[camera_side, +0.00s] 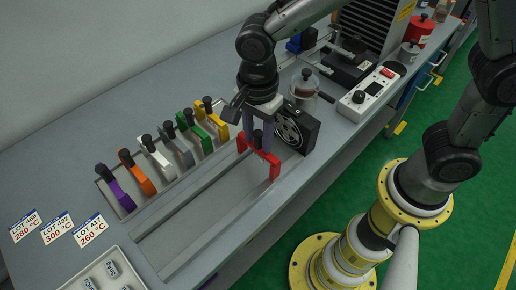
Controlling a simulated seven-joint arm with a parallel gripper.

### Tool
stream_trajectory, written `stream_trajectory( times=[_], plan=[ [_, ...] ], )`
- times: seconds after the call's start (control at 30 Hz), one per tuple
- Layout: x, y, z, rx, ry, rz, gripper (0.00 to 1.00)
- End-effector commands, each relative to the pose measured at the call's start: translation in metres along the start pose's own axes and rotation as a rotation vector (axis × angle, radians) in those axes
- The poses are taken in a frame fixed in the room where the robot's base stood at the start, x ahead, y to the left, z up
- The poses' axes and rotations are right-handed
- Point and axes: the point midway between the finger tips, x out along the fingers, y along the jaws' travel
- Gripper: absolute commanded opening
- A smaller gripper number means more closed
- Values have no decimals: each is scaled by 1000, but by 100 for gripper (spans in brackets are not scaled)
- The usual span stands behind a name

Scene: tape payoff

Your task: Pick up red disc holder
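The red disc holder (272,166) is a red bracket with a black knob (258,138) on top. It stands upright at the far end of the long grey track on the bench, beside a black box with a round fan-like face (290,132). My gripper (260,134) points down right over the red holder, with its fingers around the knob. Whether the fingers press on the knob or are a little apart from it cannot be told at this size. The holder's lower middle part is in shadow.
A row of knobbed holders stands left of the track: purple (116,190), orange (140,174), white (158,160), grey (180,148), green (198,134) and yellow (216,121). The track's near part is empty.

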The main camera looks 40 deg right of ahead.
Motion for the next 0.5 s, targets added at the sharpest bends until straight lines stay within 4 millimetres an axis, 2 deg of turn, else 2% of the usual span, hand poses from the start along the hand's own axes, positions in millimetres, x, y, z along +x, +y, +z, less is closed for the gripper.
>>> stream_trajectory(
  times=[0.03, 0.2, 0.5],
  plan=[
    [0, 0, 0, 0, 0, 0, 32],
    [0, 0, 0, 0, 0, 0, 1],
    [-1, 0, 0, 0, -1, -1, 0]
  ],
)
